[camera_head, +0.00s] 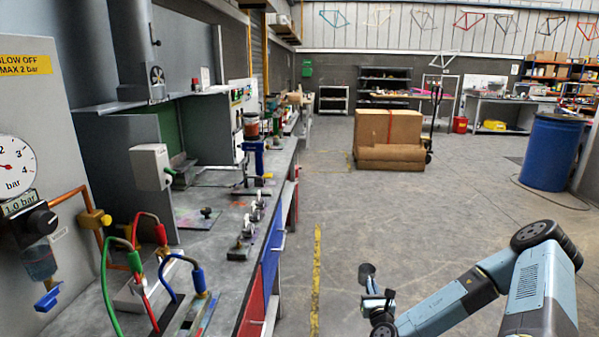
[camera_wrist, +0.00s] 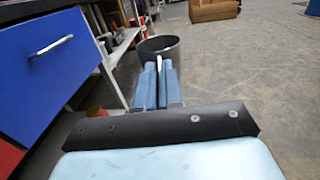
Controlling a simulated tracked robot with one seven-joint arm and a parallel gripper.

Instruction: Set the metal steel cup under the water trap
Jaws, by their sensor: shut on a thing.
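The steel cup (camera_head: 367,270) is dark grey and is held out over the floor at the lower middle of the head view. My gripper (camera_head: 373,292) is shut on it. In the wrist view the cup's round open rim (camera_wrist: 158,43) faces up, just beyond my two blue fingers (camera_wrist: 158,72). The fingers hide part of its near wall. The water trap (camera_head: 39,262) is a bluish clear bowl under the regulator on the panel at the far left, with a blue drain valve (camera_head: 47,299) below it. My gripper is well to the right of it.
The long grey workbench (camera_head: 215,275) has colored hoses (camera_head: 105,270) and small clamps near the trap. Its blue drawer (camera_wrist: 50,55) is close on the left in the wrist view. The aisle floor (camera_head: 400,215) is clear up to the cardboard boxes (camera_head: 390,130).

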